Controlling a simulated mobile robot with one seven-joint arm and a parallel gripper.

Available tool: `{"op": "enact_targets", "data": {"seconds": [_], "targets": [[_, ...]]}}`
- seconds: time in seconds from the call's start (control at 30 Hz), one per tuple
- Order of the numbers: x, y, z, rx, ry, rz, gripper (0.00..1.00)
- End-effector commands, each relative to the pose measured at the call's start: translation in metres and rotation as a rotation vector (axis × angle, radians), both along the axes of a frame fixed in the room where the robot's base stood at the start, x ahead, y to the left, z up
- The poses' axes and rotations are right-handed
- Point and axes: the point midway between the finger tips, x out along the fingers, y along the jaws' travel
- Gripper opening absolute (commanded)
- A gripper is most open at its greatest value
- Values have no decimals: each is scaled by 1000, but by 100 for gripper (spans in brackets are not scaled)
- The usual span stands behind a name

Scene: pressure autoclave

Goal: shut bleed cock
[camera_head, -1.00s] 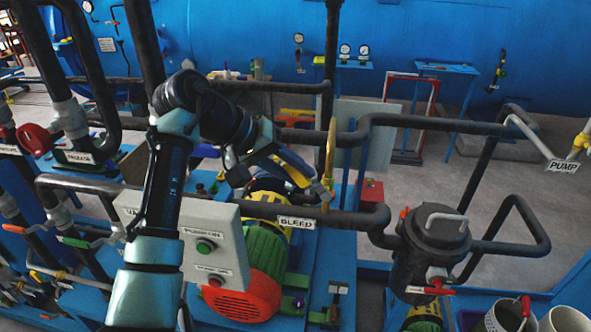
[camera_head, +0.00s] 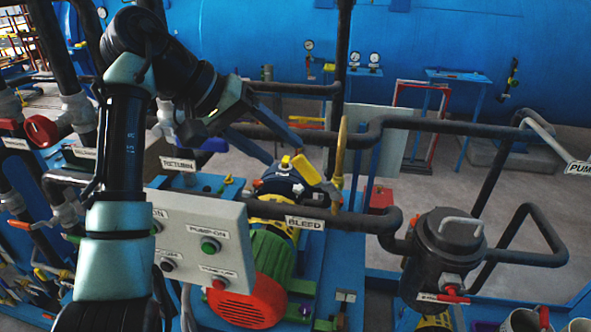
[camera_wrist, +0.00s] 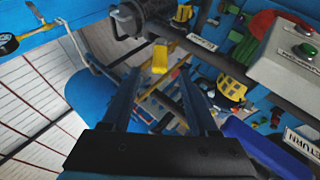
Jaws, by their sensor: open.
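The bleed cock shows as a yellow handle (camera_head: 307,168) in the head view, sloping down to the right above the pipe with the BLEED label (camera_head: 305,222). In the wrist view the yellow handle (camera_wrist: 160,57) stands just beyond the fingertips, in line with the gap between them. My gripper (camera_head: 285,152) is open and empty, up and left of the handle in the head view. Both fingers of my gripper (camera_wrist: 159,76) show in the wrist view, spread apart. I see no contact with the handle. The cock's body is hard to make out.
The control box (camera_head: 205,245) with push buttons is below my forearm. A dark pipe (camera_head: 440,125) runs behind to the right. A black lidded vessel (camera_head: 447,240) stands at the right.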

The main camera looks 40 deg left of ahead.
Motion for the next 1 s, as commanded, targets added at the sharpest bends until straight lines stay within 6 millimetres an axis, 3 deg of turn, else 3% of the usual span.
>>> {"op": "enact_targets", "data": {"seconds": [0.3,0.63,0.73,0.87,1.0], "targets": [[-29,14,34,0,1,3,60],[-32,15,37,-2,1,1,60],[-28,12,36,5,-7,-3,44],[10,-10,32,79,-90,-23,20],[82,-71,38,253,-324,-52,0]]}}
